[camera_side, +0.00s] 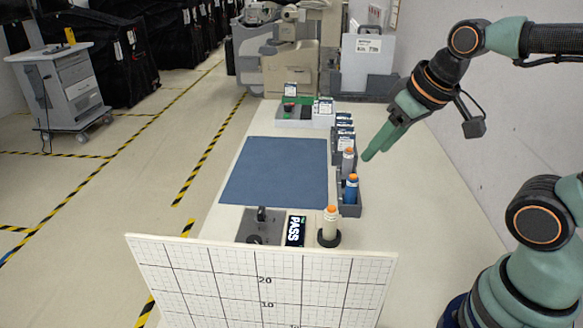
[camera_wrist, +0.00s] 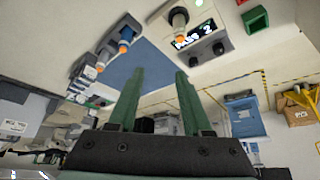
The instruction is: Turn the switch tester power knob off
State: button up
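The switch tester (camera_side: 272,227) is a grey box near the front of the table, behind the gridded board. Its lit display (camera_side: 296,231) reads PASS. An upright black part (camera_side: 262,213) stands at its far side, and a low black knob (camera_side: 255,240) is at its near side, partly hidden. In the wrist view the tester (camera_wrist: 208,57) is at the top, with a dark round knob (camera_wrist: 219,47); its setting is too small to tell. My gripper (camera_side: 368,155) is raised to the right of the table items, apart from the tester. In the wrist view its green fingers (camera_wrist: 160,72) are spread and empty.
A cream bottle with an orange cap (camera_side: 329,228) stands in a black holder right beside the tester. More orange-capped bottles (camera_side: 351,188) stand in a grey rack. A blue mat (camera_side: 275,170) lies clear behind the tester. The gridded board (camera_side: 260,282) rises in front.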

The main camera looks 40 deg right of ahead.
jog(key=w+a+r+m+g, duration=0.2)
jog(key=w+a, duration=0.1)
jog(key=w, duration=0.3)
jog(key=m+g, duration=0.4)
jog(key=m, duration=0.3)
send_over(261, 209)
notch_tip(261, 209, down, 10)
notch_tip(261, 209, down, 12)
jog(key=shift+r, duration=0.1)
grip_shut()
